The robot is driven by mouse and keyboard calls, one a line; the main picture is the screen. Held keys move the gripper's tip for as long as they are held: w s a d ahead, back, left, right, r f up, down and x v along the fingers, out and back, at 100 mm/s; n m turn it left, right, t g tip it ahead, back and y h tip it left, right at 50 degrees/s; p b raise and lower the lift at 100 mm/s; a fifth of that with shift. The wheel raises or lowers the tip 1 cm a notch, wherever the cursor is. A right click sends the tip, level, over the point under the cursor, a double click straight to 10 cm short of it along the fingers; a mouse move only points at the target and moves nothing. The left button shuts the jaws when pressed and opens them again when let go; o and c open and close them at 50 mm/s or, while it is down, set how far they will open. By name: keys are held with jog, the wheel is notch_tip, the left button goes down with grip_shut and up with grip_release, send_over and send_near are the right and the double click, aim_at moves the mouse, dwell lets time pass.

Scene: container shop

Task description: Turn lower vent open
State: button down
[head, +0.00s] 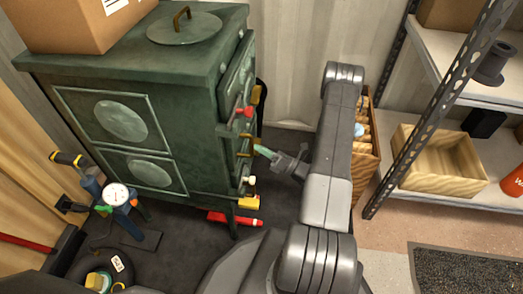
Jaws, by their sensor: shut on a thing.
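A dark green cast stove (150,110) stands at the left, its door side turned to the right and seen at a steep angle. Brass and coloured fittings run down that side. The lower vent (245,154) appears as a brass piece on the lower part of this side; its turn position is too small to tell. My gripper (262,151) reaches in from the right at the vent's height. Its jaws are shut on a small part there, seemingly the lower vent; the exact contact is hard to see.
A cardboard box (65,22) and a round lid (184,27) sit on the stove top. A pump with a gauge (116,194) stands at the lower left. A red tool (233,218) lies on the floor. Shelves with a wooden tray (445,160) stand at the right.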

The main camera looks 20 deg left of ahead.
jog(key=c, duration=1.5)
grip_release()
jog(key=p+v, duration=0.2)
jog(key=v, duration=1.1)
jog(key=shift+w+d+f+p, duration=0.1)
jog(key=shift+d+p, duration=0.2)
jog(key=shift+d, duration=0.1)
jog(key=shift+a, duration=0.15)
jog(key=b+x, duration=0.2)
jog(key=x, duration=1.1)
jog(key=shift+a+b, duration=0.25)
jog(key=shift+b, duration=0.05)
